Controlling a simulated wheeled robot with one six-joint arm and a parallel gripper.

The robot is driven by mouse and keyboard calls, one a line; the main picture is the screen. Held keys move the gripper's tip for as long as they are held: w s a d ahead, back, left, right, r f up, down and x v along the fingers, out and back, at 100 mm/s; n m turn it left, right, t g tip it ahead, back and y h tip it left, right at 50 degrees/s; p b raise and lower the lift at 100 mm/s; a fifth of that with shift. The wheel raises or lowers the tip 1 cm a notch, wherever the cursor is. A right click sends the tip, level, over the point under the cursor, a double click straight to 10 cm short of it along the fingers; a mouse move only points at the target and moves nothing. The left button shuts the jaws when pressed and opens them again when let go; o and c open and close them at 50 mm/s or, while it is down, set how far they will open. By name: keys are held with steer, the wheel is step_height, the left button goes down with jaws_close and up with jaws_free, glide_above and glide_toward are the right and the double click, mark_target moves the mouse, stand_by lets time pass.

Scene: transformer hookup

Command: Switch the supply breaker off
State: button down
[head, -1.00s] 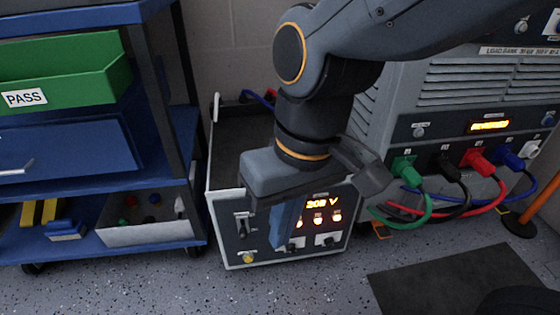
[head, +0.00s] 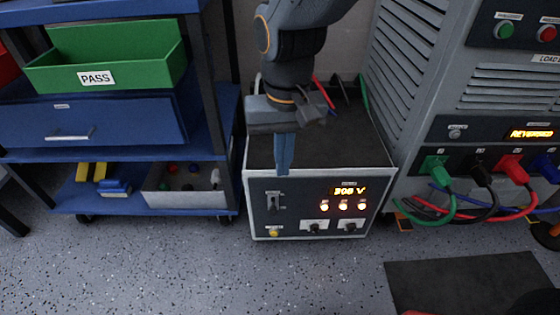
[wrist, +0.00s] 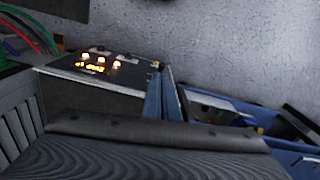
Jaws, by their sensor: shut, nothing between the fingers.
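The supply box (head: 256,228) stands on the floor with a dark front panel, a lit display reading about 208 V and three lit lamps. Its breaker (head: 275,200) is a small lever on the panel's left; whether the lever is up or down is too small to tell. My gripper (head: 283,170) points down with its blue fingers shut and empty, its tips by the panel's top edge, above the breaker. In the wrist view the shut fingers (wrist: 161,98) stand beside the panel (wrist: 125,74), and the breaker cannot be made out.
A yellow button (head: 273,232) sits below the breaker. A blue cart (head: 215,140) with a green PASS bin (head: 140,72) stands close on the left. A grey load bank (head: 440,85) with coloured plugged cables and a lit "REVERSED" display stands on the right.

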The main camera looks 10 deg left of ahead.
steer(key=w+a+f+m+h+p, duration=0.1)
steer(key=w+a+f+p, duration=0.3)
steer(key=w+a+f, duration=0.2)
steer(key=shift+w+f+m, duration=0.15)
steer(key=shift+w+m, duration=0.25)
steer(key=shift+w, duration=0.2)
steer(key=shift+a, duration=0.1)
steer(key=b, duration=0.4)
glide_above(272, 206)
steer(key=f, duration=1.2)
steer(key=shift+w+a+f, duration=0.1)
steer(key=shift+w+a, duration=0.1)
steer(key=shift+a, duration=0.1)
steer(key=shift+s+d+f+b, duration=0.2)
steer(key=shift+s+f+b, duration=0.15)
steer(key=shift+f, duration=0.15)
steer(key=shift+s+t, duration=0.1)
steer(key=shift+t, duration=0.2)
